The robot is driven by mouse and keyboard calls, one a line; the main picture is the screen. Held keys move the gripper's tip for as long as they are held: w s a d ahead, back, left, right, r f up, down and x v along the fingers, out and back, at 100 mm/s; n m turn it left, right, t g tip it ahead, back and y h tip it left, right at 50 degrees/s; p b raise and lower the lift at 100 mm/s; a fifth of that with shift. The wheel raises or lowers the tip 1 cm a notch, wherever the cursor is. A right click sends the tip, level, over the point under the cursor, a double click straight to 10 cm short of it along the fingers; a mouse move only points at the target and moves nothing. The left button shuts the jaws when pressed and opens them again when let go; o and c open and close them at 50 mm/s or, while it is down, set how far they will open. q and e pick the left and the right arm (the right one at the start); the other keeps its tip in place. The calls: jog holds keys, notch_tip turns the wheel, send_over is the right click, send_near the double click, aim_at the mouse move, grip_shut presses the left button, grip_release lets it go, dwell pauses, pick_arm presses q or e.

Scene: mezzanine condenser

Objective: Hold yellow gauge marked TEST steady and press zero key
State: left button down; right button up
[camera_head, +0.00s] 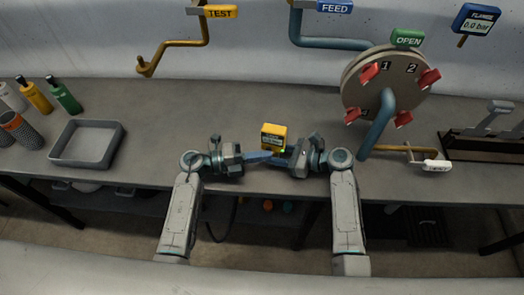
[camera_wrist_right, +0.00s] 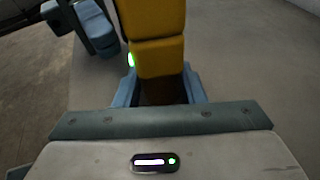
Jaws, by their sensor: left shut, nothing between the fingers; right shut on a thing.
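A small yellow gauge (camera_head: 273,135) with a dark face stands above the front of the bench, between my two grippers; its lettering is too small to read. My right gripper (camera_head: 288,156) is shut on it from the right. In the right wrist view the yellow gauge body (camera_wrist_right: 160,50) rises between my blue fingers, with a green light at its left edge. My left gripper (camera_head: 268,157) is shut and empty, its blue fingertips close to the gauge's lower part; touching or apart I cannot tell. It also shows in the right wrist view (camera_wrist_right: 92,28). The zero key cannot be made out.
A yellow TEST tag (camera_head: 221,12) marks a brass pipe at the upper left. A grey tray (camera_head: 110,158) and several bottles are at left. A round plate with red handles (camera_head: 385,82) and a brass pipe with a white tag (camera_head: 437,165) are at right. The bench behind the gauge is clear.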

pick_arm(q)
jog(key=s, duration=0.1)
jog(key=s+a, duration=0.1)
jog(key=s, duration=0.1)
jog(key=shift+a+f, duration=0.1)
jog(key=shift+a, duration=0.2)
jog(key=v, duration=0.8)
jog(key=shift+a, duration=0.25)
pick_arm(e)
jog(key=shift+r, duration=0.1)
jog(key=o, duration=0.8)
jog(key=shift+o, duration=0.2)
jog(key=v, duration=1.2)
